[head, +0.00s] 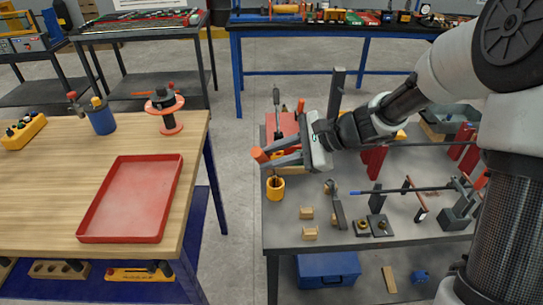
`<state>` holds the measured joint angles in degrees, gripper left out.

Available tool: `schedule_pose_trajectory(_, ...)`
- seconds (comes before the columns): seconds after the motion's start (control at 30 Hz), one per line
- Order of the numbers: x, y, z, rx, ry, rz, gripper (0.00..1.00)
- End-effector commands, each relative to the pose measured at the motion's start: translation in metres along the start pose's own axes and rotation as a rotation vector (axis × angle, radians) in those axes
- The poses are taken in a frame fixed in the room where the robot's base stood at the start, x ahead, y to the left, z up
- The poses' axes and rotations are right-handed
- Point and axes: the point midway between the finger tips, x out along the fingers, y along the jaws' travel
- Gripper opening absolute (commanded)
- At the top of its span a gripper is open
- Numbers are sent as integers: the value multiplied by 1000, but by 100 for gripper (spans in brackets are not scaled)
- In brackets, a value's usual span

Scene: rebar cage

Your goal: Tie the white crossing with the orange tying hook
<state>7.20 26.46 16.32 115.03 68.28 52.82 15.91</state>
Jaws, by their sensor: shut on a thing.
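My gripper (277,156) reaches left from the arm, above the left end of the grey table. It is shut on the orange tying hook (260,155); an orange end shows at the fingertips. The rest of the hook is hard to make out at this size. A yellow cup (275,188) stands on the table just below the fingertips, with a thin dark piece rising above it. I cannot pick out the white crossing; dark bars with a blue-tipped rod (392,190) lie on the right of the table, partly behind my arm.
Small wooden blocks (309,233), dark square blocks (377,227) and a red-and-white upright piece (419,214) are on the grey table (350,248). A wooden bench (55,180) with a red tray (130,200) stands left, across a floor gap. A blue case (328,268) sits below.

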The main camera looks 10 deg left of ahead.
Motion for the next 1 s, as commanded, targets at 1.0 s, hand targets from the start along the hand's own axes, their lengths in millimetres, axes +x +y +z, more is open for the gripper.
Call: schedule_pose_trajectory(1.0, -27, -23, 34, -1, 0, -1, 0)
